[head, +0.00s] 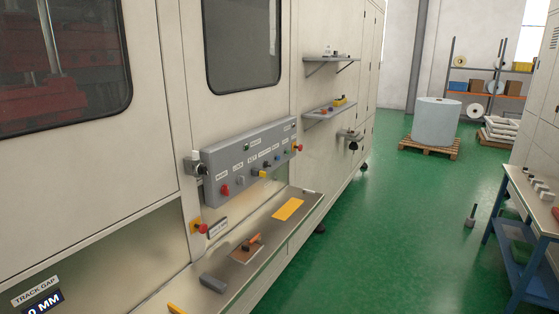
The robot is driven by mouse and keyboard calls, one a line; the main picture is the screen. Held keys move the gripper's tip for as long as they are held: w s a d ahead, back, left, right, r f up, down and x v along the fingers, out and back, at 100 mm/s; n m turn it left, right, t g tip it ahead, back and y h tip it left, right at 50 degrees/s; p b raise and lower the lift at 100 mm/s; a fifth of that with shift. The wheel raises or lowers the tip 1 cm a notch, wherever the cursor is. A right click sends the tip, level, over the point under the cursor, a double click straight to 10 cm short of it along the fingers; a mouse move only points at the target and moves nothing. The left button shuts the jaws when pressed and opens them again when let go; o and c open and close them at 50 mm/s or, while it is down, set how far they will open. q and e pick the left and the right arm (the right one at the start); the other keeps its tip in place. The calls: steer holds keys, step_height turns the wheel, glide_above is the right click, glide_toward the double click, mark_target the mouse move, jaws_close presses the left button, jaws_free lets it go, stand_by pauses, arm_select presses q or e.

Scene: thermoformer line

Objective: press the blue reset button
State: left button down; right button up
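A grey control panel (222,164) is mounted on the front of the cream machine, left of the picture's middle. A row of small labelled controls runs along its sloping face. A red control (225,190) is at the near end, with a grey one beside it. The labels are too small to read, so I cannot tell for sure which is the reset button. Neither of my grippers is in view.
A shelf ledge (290,230) below the panel holds a yellow plate, an orange-handled tool and a grey block. A red emergency-type knob (201,228) sticks out beneath the panel. A blue-framed workbench (520,262) stands at right. The green floor (400,240) between is mostly clear.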

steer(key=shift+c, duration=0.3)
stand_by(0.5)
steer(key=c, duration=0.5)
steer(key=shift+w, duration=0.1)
